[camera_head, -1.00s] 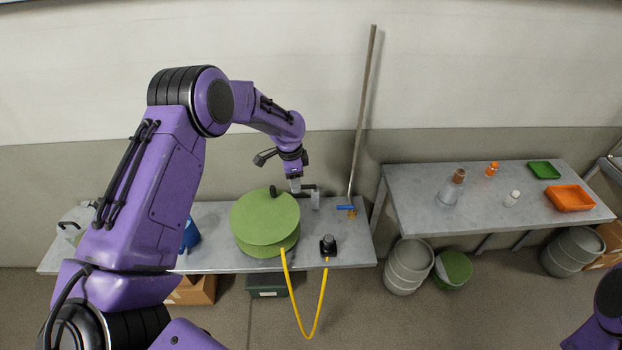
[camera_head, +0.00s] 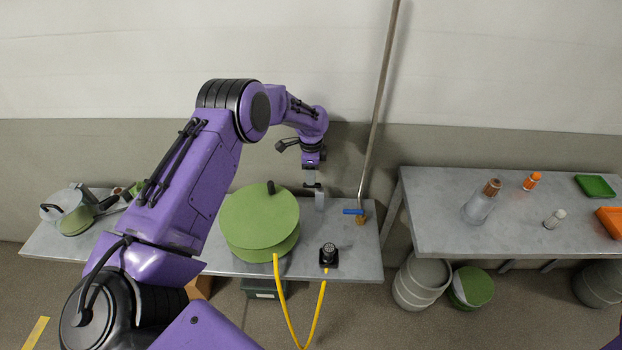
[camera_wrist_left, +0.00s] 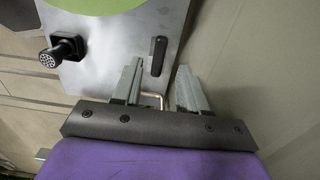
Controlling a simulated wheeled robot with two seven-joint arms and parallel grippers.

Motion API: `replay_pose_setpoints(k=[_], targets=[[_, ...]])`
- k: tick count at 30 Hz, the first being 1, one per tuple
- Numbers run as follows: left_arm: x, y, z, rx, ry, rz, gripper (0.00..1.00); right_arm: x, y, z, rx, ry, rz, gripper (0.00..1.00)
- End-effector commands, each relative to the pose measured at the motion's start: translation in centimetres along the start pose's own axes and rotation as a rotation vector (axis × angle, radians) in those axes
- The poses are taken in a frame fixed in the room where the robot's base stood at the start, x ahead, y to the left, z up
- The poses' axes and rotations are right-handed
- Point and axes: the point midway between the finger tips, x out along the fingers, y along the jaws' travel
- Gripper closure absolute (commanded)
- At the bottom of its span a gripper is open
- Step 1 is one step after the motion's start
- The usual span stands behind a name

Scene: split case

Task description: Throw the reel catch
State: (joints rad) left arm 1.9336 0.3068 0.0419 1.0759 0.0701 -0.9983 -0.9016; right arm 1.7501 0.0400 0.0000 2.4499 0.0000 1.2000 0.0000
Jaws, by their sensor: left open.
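The reel (camera_head: 258,215) is a green drum with a black crank knob on top, standing on the left grey bench; a yellow hose hangs from it. Right of it stands a small grey post (camera_head: 320,200) with a black part near its top. In the left wrist view a black lever (camera_wrist_left: 157,52), apparently the catch, lies in line with the gap between the fingertips. My left gripper (camera_head: 313,179) is open at the post; its two grey fingers (camera_wrist_left: 159,70) hold nothing. I cannot tell whether they touch the lever. My right gripper is out of view.
A black nozzle fitting (camera_head: 328,255) sits at the bench's front edge. A blue-handled valve (camera_head: 354,212) with a tall pipe (camera_head: 380,100) stands at the right end. A second bench (camera_head: 440,235) on the right holds bottles and trays. A pan-like green item (camera_head: 76,220) lies far left.

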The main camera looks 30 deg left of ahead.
Motion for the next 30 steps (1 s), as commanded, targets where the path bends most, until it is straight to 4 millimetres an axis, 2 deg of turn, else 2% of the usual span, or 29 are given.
replay_pose_setpoints(k=[3,7,16,20,30], targets=[[2.1,0.1,0.1,0.000,-0.001,0.001,0.57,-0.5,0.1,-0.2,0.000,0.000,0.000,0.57],[3.6,0.0,0.1,-0.002,0.001,0.000,0.57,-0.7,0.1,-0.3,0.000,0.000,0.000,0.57],[4.0,0.0,0.2,-0.004,0.002,-0.001,0.57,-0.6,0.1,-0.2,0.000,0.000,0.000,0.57],[4.0,0.0,0.2,-0.004,0.002,-0.001,1.00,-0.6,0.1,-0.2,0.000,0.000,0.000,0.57],[4.0,0.1,0.2,-0.024,0.001,-0.001,1.00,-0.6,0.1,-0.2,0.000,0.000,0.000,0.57]])
